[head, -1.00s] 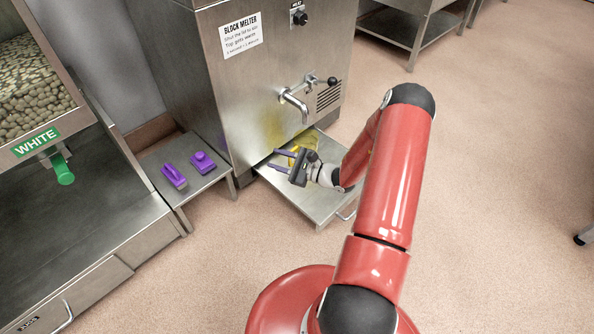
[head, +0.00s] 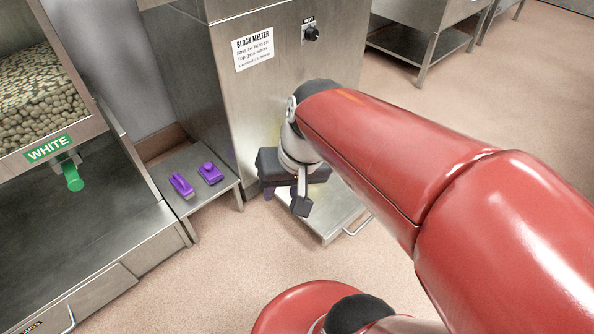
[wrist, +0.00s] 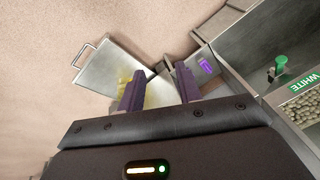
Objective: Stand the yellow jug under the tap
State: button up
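My gripper (head: 285,190) is in front of the block melter, over the steel tray (head: 335,212) at its foot. A yellow, see-through patch (wrist: 150,93) shows behind and beside the left finger over the tray. I cannot tell whether it is the yellow jug or a stain. The jug cannot be made out in the head view, and my arm hides the tap there.
The block melter (head: 235,100) stands behind my gripper. To its left, a low steel shelf (head: 212,200) carries two purple pieces (head: 181,185). Further left is the bin labelled WHITE with a green-handled outlet (head: 73,178).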

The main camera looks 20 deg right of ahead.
jog(key=s+d+r+t+h, duration=0.1)
jog(key=s, duration=0.1)
jog(key=s+d+r+n+t+h, duration=0.1)
jog(key=r, duration=0.1)
jog(key=shift+s+d+r+n+t, duration=0.1)
jog(key=shift+s+d+n+t, duration=0.1)
jog(key=shift+s+n+t, duration=0.15)
jog(key=shift+r, duration=0.15)
